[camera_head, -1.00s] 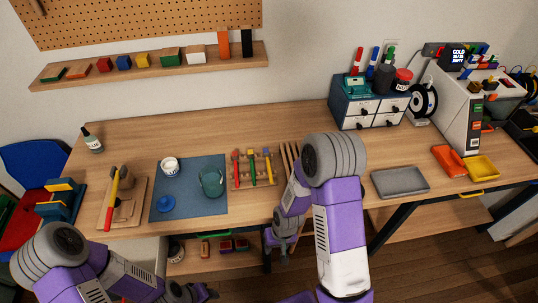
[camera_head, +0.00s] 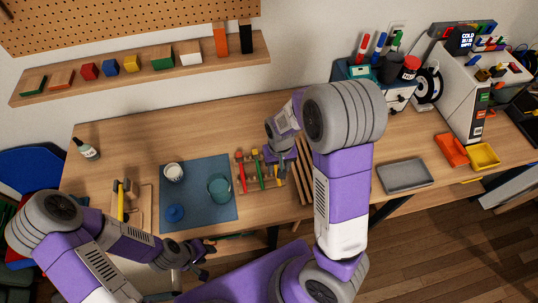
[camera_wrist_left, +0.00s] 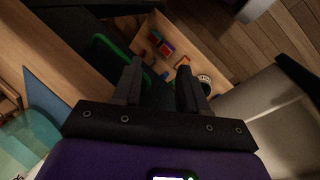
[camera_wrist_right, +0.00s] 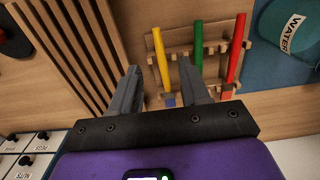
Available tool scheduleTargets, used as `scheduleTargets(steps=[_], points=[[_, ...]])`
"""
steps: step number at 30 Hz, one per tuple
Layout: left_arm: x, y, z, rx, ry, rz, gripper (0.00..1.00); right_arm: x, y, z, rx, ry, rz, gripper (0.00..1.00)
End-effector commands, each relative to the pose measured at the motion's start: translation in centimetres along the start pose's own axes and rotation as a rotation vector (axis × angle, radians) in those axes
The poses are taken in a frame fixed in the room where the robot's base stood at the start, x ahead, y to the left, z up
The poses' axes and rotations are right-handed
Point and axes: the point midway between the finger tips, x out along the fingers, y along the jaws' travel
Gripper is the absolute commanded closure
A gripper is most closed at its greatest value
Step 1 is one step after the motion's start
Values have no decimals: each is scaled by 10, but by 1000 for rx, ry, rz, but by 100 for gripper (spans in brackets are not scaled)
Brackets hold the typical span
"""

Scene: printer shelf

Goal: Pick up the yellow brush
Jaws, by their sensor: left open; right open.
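The yellow brush (camera_wrist_right: 161,58) rests in a wooden rack (camera_wrist_right: 220,48) beside a green brush (camera_wrist_right: 198,68) and a red brush (camera_wrist_right: 236,52). My right gripper (camera_wrist_right: 160,76) is open and empty. In the right wrist view the yellow brush appears between its fingertips; I cannot tell the height gap. In the head view my right gripper (camera_head: 278,158) is over the rack's right side and hides much of the yellow brush. The green brush (camera_head: 259,172) and red brush (camera_head: 242,174) show there. My left gripper (camera_head: 196,255), open and empty, is at the table's front edge.
A slatted wooden rack (camera_wrist_right: 75,50) stands close beside the brush rack. On the other side, a blue mat (camera_head: 200,222) holds a teal water cup (camera_head: 219,189) and a white jar (camera_head: 174,172). A grey tray (camera_head: 404,176) lies farther right.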

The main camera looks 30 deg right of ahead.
Motion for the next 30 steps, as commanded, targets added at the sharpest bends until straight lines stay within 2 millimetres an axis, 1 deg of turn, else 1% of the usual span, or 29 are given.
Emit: scheduleTargets(steps=[1,8,12,15,18,24,25,26,30], points=[[2,-1,0,0,-1,0,57,6,0,1,0,-4,1,54],[7,-3,0,0,-1,0,57,34,0,-1,1,-5,2,54],[11,-4,0,0,-1,0,57,56,0,-3,0,-6,2,54],[13,-5,0,0,-1,0,57,68,0,-3,0,-4,2,54],[13,-5,0,0,-1,0,57,72,0,-4,0,-2,0,54],[13,-5,0,0,-1,0,57,72,0,-4,-1,-1,0,54],[13,-5,0,0,-1,0,57,72,0,-4,-1,-1,0,56],[13,-5,0,0,-1,0,57,72,0,-4,-1,-1,0,60],[13,-5,0,0,-1,0,57,72,0,-4,-1,-1,0,82]])
